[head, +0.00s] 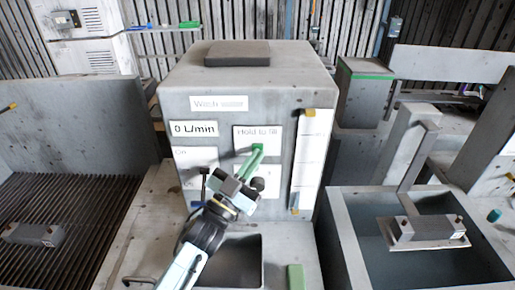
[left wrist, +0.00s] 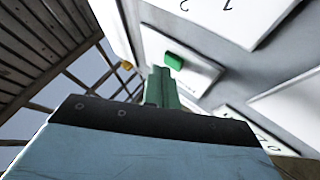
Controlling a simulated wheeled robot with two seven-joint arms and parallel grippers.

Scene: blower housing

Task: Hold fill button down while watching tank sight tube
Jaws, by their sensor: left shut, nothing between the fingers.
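The grey tank (head: 285,95) stands in the middle with a "Wash water" label. The green fill button (head: 257,147) is on the white "Hold to fill" plate (head: 243,133); it also shows in the left wrist view (left wrist: 174,61). The sight tube (head: 310,160) is a pale upright strip with yellowish ends at the right of the tank's front; no water level can be made out. My left gripper (head: 257,153) is shut and empty, its green fingertips (left wrist: 161,72) right at the button. I cannot tell whether they touch it. My right gripper is not in view.
A display (head: 194,129) reads 0 L/min. Other white plates surround the button. A dark basin (head: 235,262) lies below the tank front. A sink with a grey block (head: 425,229) is at right, a slatted tray (head: 75,225) at left.

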